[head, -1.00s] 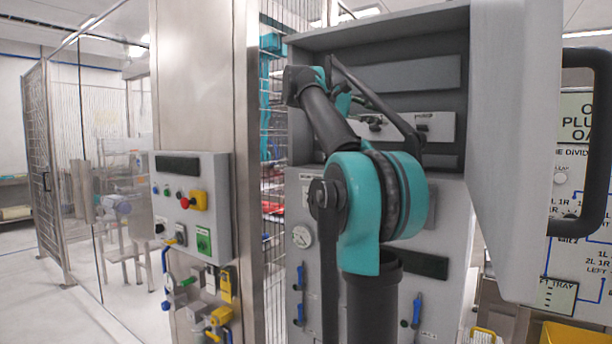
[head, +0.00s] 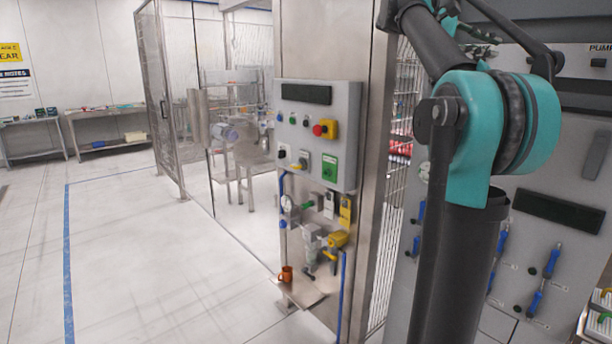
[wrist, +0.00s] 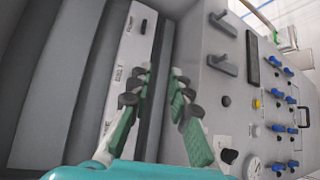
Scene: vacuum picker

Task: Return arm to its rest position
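My gripper (wrist: 163,72) shows in the wrist view with its two green-padded fingers apart and nothing between them. It is in front of a grey cabinet (wrist: 212,20), close to a pale strip with small dark knobs (wrist: 128,60). In the head view my teal and dark arm stands bent at the right, its upper link running up and left out of the top of the picture.
The cabinet with blue handles (head: 551,262) is behind my arm.

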